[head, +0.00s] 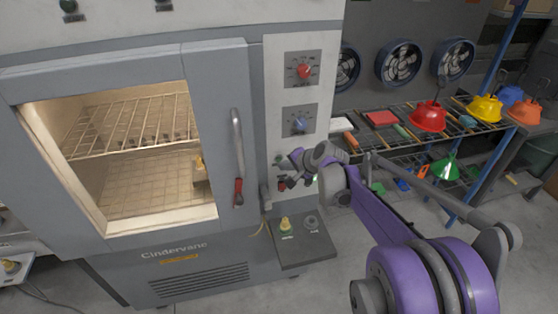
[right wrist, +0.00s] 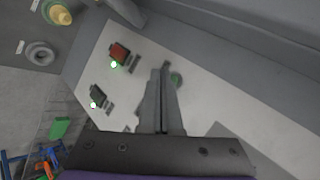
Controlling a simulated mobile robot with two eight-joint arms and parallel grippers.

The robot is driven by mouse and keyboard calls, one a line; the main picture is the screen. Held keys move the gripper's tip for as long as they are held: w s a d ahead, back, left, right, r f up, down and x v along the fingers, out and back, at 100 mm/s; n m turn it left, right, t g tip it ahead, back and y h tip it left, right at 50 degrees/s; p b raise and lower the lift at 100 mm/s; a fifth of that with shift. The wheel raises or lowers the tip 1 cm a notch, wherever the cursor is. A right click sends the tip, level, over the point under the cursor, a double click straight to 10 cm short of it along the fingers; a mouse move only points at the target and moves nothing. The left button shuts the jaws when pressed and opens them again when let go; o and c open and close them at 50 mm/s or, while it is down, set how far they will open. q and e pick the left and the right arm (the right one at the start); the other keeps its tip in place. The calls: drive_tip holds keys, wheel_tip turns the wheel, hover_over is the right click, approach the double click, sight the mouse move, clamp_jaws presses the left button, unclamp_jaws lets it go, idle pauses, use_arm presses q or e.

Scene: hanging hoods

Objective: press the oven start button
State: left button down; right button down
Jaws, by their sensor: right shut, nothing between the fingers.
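The grey oven (head: 180,255) stands at the left with a lit chamber seen through its door. Its white control panel (head: 273,60) runs down the right side. My right gripper (head: 283,168) is shut and empty in front of the lower panel. A red switch (right wrist: 119,53) and a dark switch (right wrist: 97,90), each with a small lit lamp, sit to the left. My left gripper is out of view.
A grey ledge (head: 290,255) below carries a yellow-topped knob (head: 285,224) and a grey round knob (head: 310,224). A rack (head: 395,140) with coloured hoods stands at the right.

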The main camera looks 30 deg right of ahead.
drive_tip(key=shift+w, duration=0.1)
drive_tip(key=shift+w+d, duration=0.1)
drive_tip(key=shift+w, duration=0.25)
drive_tip(key=shift+w+d, duration=0.1)
drive_tip(key=shift+w, duration=0.25)
idle(0.9)
drive_tip(key=shift+s, duration=0.15)
drive_tip(key=shift+s+a, duration=0.2)
drive_tip(key=shift+s, duration=0.45)
drive_tip(key=s, duration=0.2)
drive_tip(key=s+a, duration=0.1)
drive_tip(key=s, duration=0.2)
drive_tip(key=shift+a, duration=0.1)
idle(0.8)
